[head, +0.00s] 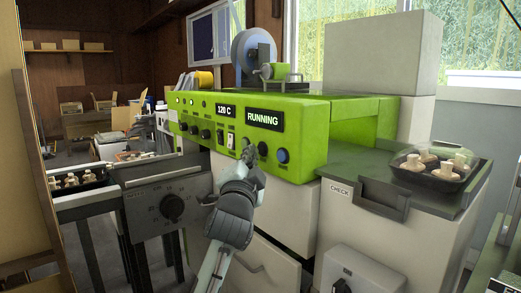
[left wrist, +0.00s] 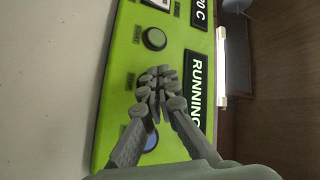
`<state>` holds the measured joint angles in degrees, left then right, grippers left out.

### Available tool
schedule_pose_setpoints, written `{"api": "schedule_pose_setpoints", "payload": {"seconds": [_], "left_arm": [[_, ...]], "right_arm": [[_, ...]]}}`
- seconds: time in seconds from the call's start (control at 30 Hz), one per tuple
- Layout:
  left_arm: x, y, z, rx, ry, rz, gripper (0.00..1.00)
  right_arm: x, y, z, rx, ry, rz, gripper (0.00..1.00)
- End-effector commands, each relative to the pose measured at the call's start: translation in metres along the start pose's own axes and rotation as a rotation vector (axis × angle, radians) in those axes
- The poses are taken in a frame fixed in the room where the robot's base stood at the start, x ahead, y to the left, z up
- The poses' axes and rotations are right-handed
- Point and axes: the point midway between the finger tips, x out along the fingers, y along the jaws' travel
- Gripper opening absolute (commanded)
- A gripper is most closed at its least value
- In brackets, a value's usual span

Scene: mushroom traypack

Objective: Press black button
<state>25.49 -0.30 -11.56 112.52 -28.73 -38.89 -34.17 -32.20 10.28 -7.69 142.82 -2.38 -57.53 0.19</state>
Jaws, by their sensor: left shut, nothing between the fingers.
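The green machine panel (head: 308,168) carries a row of controls. A black round button (head: 263,148) shows just right of my left fingertips, left of the blue button (head: 282,155). My left gripper (head: 249,152) is shut and empty, with its tips in front of the panel. In the left wrist view, the closed fingertips (left wrist: 157,80) lie between a dark green button (left wrist: 154,39) and the blue button (left wrist: 150,142), covering the black button's place. I cannot tell whether the tips touch it. My right gripper is out of view.
The panel displays read "120 C" and "RUNNING" (head: 264,119). A wrapped mushroom tray (head: 436,180) sits on the right counter, and another tray (head: 62,192) is on the left. A grey box with a dial (head: 172,207) stands left of my arm.

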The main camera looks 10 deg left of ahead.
Motion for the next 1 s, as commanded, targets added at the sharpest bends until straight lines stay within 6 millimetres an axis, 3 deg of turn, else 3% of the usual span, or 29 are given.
{"api": "schedule_pose_setpoints", "payload": {"seconds": [1.0], "left_arm": [[0.0067, 0.0052, -0.0047, 0.000, -0.001, 0.001, 0.00]], "right_arm": [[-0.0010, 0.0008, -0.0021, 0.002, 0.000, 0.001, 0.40]]}}
